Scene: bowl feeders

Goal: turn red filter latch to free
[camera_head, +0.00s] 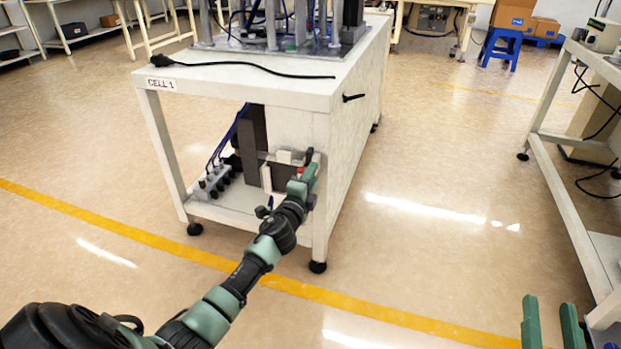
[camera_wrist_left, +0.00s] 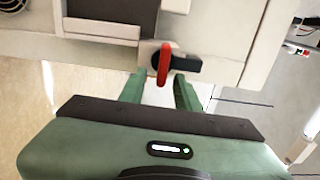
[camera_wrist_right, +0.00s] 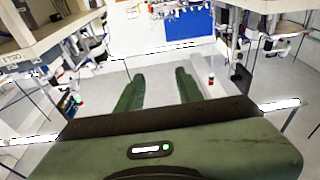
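The red filter latch (camera_wrist_left: 164,62) is a rounded red handle on a dark round mount with a black part to its right. It hangs roughly upright on the pale machine panel in the left wrist view. My left gripper (camera_wrist_left: 157,82) is open, with the latch in line with the gap between its green fingertips; I cannot tell whether they touch it. In the head view, my left gripper (camera_head: 304,181) is at the corner of the cell table and mostly covers the latch. My right gripper (camera_wrist_right: 159,76) is open and empty, also showing at the head view's lower right (camera_head: 549,308).
The white table marked CELL 1 (camera_head: 230,87) carries machinery, with a dark cable across its top. Its lower shelf holds a grey valve block with blue hoses (camera_head: 213,180). Another bench (camera_head: 562,190) stands at the right. The floor between them is clear.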

